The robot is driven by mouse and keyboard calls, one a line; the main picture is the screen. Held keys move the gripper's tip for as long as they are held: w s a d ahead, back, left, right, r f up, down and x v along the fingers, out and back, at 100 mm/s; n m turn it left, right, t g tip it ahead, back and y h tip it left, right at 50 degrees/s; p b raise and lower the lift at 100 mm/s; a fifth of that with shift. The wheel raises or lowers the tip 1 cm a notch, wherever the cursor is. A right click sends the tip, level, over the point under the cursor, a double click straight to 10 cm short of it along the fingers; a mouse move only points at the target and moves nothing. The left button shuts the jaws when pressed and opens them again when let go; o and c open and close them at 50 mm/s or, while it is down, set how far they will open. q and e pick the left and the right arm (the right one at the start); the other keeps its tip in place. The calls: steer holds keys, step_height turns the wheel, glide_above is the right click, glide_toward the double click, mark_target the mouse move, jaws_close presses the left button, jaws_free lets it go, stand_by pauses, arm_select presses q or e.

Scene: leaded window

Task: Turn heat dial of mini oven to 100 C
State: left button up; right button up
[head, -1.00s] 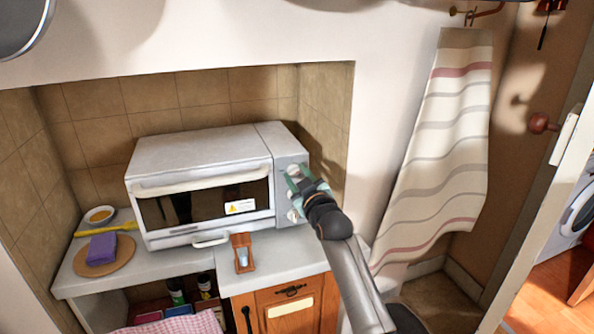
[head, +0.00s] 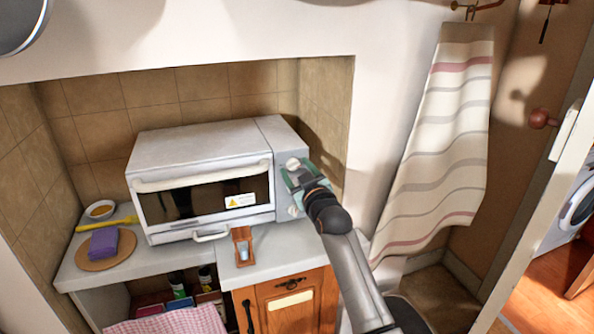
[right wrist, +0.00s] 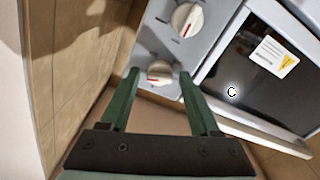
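The mini oven (head: 200,155) is a white box on the counter, with a dark window and a grey control panel at its right. The upper dial (head: 293,163) is white and shows just above my right gripper (head: 296,182); a lower dial (head: 295,210) shows below it. In the right wrist view, my open gripper (right wrist: 157,77) has its green fingers on either side of one white dial (right wrist: 160,71) with a red mark, with gaps at both sides. Another dial (right wrist: 187,19) lies beyond the fingertips. The scale markings are too small to read. My left gripper is out of view.
The oven sits in a tiled niche, with the niche's side wall (head: 325,110) close to its right. A purple sponge (head: 104,242) and small bowl (head: 100,210) stand left on the counter. A striped towel (head: 440,140) hangs at right.

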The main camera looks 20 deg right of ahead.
steer(key=shift+o, duration=0.4)
steer(key=shift+s, duration=0.1)
steer(key=s+b, duration=0.1)
steer(key=s, duration=1.1)
steer(key=shift+s+d, duration=0.2)
steer(key=s+a+f+g, duration=0.15)
steer(key=s+f, duration=0.25)
steer(key=f, duration=0.7)
steer(key=s+a+f+m+g+y, duration=0.1)
steer(key=s+f+g, duration=0.6)
steer(key=s+f, duration=1.9)
steer(key=shift+s+a+m+y, duration=0.2)
steer(key=shift+a+m+y, duration=0.2)
steer(key=shift+a+m, duration=0.4)
steer(key=shift+w, duration=0.1)
steer(key=shift+c, duration=0.2)
